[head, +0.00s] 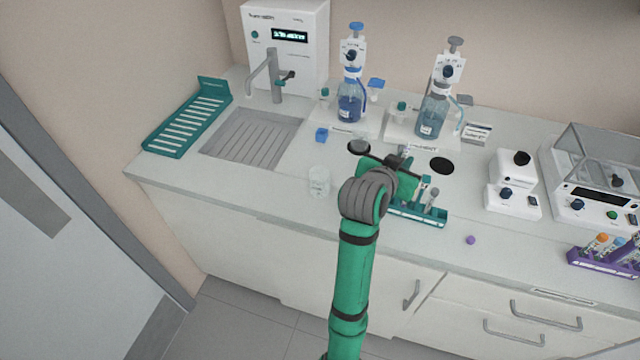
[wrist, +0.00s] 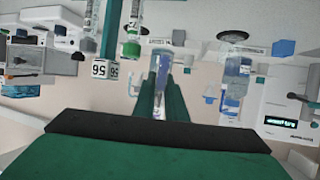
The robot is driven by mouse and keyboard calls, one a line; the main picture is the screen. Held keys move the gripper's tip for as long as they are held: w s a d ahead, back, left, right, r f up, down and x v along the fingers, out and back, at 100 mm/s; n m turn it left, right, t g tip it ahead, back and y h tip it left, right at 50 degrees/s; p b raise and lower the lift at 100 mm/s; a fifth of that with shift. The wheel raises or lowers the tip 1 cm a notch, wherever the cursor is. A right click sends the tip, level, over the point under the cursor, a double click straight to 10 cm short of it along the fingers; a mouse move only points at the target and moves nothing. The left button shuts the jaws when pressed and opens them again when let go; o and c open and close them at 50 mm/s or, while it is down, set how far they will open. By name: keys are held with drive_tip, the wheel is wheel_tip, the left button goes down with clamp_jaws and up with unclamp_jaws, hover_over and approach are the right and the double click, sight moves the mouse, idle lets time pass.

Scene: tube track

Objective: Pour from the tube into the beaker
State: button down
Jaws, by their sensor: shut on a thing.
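A clear glass beaker (head: 319,182) stands upright on the counter, left of my arm in the head view. My gripper (head: 403,157) is above the counter, right of the beaker and behind the teal tube rack (head: 420,214). In the wrist view its two green fingers (wrist: 160,92) are close together. Other tubes (head: 428,193) stand in the rack; labelled ones also show upside down in the wrist view (wrist: 132,40).
Two dispenser bottles (head: 350,109) (head: 434,122) stand behind my gripper. A sink (head: 250,138) and teal drying rack (head: 188,120) are at left. A small white device (head: 513,185), a balance (head: 590,190) and a purple rack (head: 603,262) are at right. A purple cap (head: 471,240) lies near the front edge.

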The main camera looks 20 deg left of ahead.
sight(320, 183)
drive_tip(key=shift+a, duration=0.15)
drive_tip(key=s+a+f+n+t+y, duration=0.1)
drive_tip(key=a+f+n, duration=0.1)
drive_tip(key=a+n, duration=0.4)
drive_tip(key=s+a+f+n+y, duration=0.2)
drive_tip(key=a+n, duration=0.4)
drive_tip(key=a, duration=0.2)
drive_tip(key=shift+s+a+f+t, duration=0.3)
drive_tip(key=shift+f+t, duration=0.1)
drive_tip(key=shift+f, duration=0.25)
drive_tip(key=shift+w+f, duration=0.15)
drive_tip(key=shift+f, duration=0.3)
drive_tip(key=shift+a, duration=0.1)
drive_tip(key=shift+d+f+n, duration=0.1)
drive_tip(key=shift+d+n, duration=0.2)
drive_tip(key=shift+n, duration=0.1)
drive_tip(key=shift+w+n+t, duration=0.1)
drive_tip(key=shift+n+t, duration=0.2)
idle(0.9)
